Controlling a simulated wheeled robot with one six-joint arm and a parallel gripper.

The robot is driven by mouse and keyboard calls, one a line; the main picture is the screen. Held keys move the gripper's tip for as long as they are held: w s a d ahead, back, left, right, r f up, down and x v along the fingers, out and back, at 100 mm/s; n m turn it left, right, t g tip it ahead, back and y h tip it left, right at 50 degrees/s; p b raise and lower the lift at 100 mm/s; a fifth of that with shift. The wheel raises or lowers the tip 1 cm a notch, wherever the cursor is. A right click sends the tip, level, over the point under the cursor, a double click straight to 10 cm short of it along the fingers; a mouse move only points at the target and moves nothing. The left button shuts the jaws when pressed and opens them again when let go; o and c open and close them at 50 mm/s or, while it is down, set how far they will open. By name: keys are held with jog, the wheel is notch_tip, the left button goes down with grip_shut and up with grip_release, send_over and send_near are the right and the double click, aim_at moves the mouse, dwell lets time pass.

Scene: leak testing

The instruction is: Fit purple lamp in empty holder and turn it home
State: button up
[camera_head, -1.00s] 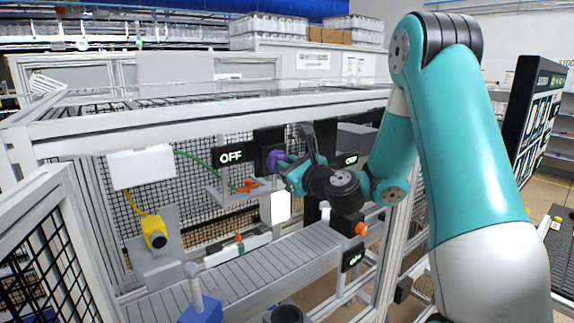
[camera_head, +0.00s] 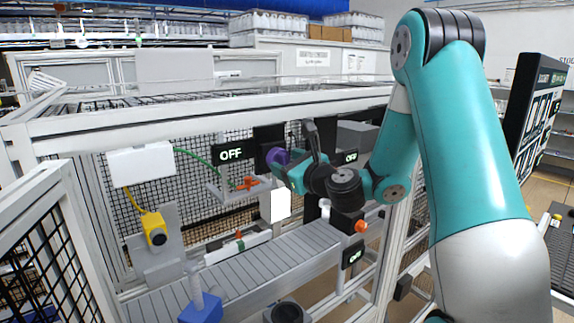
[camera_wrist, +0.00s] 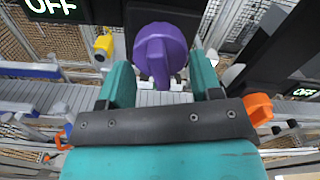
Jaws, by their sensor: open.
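The purple lamp (camera_head: 277,156) is a round knob with a raised grip bar, seen in front of a black box (camera_head: 268,138) inside the machine frame. In the wrist view the purple lamp (camera_wrist: 160,48) is upper centre, with a dark panel behind it. Whether it is seated in a holder there cannot be told. My gripper (camera_head: 294,158) is at the lamp, reaching in from the right. In the wrist view my gripper (camera_wrist: 161,80) is open, its teal fingers left and right of the lamp's grip bar, with a visible gap on both sides.
A display reading OFF (camera_head: 231,153) hangs left of the lamp. A white panel (camera_head: 280,205) is just below my gripper. A grey conveyor (camera_head: 265,270) runs underneath. A yellow device (camera_head: 154,229) stands at left. A frame beam (camera_head: 210,124) crosses above my gripper.

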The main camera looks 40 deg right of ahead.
aim_at(287, 163)
jog(key=shift+s+b, duration=1.35)
jog(key=shift+s, duration=0.95)
jog(key=s+a+f+n+g+y+b, duration=0.4)
jog(key=a+f+n+g+y, duration=0.1)
jog(key=a+n, duration=0.55)
jog(key=s+a+f+n+g+y+b, duration=0.3)
jog(key=a+f+n+g+y+b, duration=0.15)
jog(key=a+n, duration=0.6)
jog(key=s+a+f+n+g+h+b, duration=0.1)
jog(key=s+f+n+g+h+b, duration=0.2)
jog(key=s+f+n, duration=0.3)
jog(key=s+a+f+n+g+h+b, duration=0.2)
jog(key=s+f+n+g+h+b, duration=0.1)
jog(key=s+n, duration=0.9)
notch_tip(287, 163, down, 3)
jog(key=shift+s+r+g+b, duration=0.1)
jog(key=shift+s+g+b, duration=0.15)
jog(key=shift+g+b, duration=0.75)
jog(key=shift+a+g+p, duration=0.1)
jog(key=shift+g+p, duration=0.15)
jog(key=shift+p, duration=0.05)
